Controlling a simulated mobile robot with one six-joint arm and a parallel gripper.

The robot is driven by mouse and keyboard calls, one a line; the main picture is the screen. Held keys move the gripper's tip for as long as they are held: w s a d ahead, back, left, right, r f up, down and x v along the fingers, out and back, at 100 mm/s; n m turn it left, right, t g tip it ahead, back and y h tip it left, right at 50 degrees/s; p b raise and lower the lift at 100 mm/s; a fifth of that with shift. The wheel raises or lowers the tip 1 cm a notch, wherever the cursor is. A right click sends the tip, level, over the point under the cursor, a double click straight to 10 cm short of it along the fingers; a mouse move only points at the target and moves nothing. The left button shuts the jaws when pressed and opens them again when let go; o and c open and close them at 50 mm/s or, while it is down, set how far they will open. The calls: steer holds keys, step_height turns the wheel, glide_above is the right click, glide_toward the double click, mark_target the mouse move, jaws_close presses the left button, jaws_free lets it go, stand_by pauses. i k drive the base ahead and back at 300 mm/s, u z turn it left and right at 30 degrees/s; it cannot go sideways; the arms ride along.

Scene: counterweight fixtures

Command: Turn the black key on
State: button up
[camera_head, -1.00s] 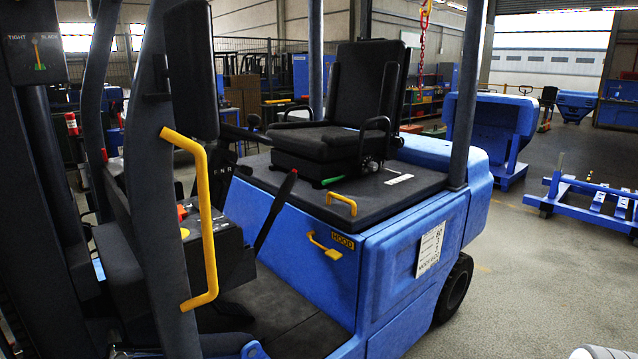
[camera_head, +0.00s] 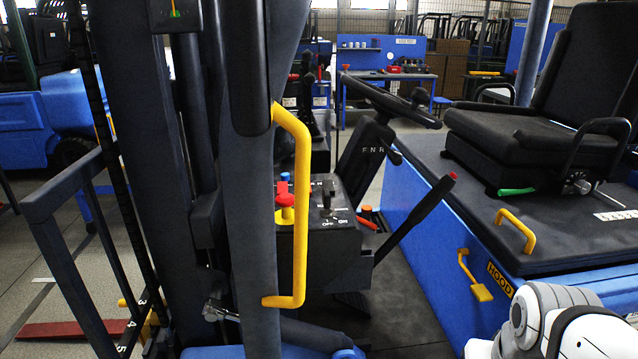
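The black key (camera_head: 327,198) stands on the dark control panel (camera_head: 335,245) of the blue forklift, near the middle of the view. "OFF" and "ON" labels are printed on the panel in front of it. It is small, and I cannot tell surely which label it points at. A red button on a yellow base (camera_head: 285,214) sits to its left. My gripper is not in view. A white part of my arm shows at the bottom right, well apart from the key.
A yellow grab handle (camera_head: 301,205) on the dark post stands just left of the panel. A black lever with a red tip (camera_head: 420,212) leans at its right. The steering wheel (camera_head: 390,100) is behind, and the seat (camera_head: 530,110) is at the right. Open floor lies between panel and hood.

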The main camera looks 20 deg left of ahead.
mark_target(326, 197)
steer(key=u, duration=0.25)
steer(key=i, duration=0.55)
steer(key=u, duration=0.35)
steer(key=k, duration=0.9)
steer(key=u, duration=0.2)
steer(key=i, duration=0.9)
steer(key=z, duration=0.1)
